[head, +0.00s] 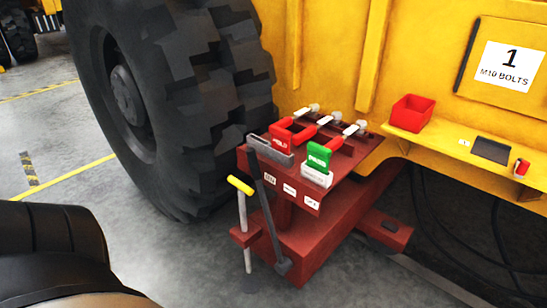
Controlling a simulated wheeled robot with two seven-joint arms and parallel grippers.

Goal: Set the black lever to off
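A red metal stand (300,240) in front of the big tyre carries a row of levers. The leftmost has a dark grey or black handle (272,151), which I take as the black lever; it lies low toward the stand's front edge. Its label and exact setting are too small to read. Beside it are a red handle (282,142) and a green handle (319,156), both with white lettering. Three small white labels (289,190) sit on the stand's front face. Neither gripper is in view; only a dark part of my own body shows at lower left.
A dark bar (266,205) and a yellow-topped rod (242,200) stand close before the levers. The large tyre (190,90) is at left. A yellow ledge (450,145) with a red bin (411,113) is at right. Open floor lies at left.

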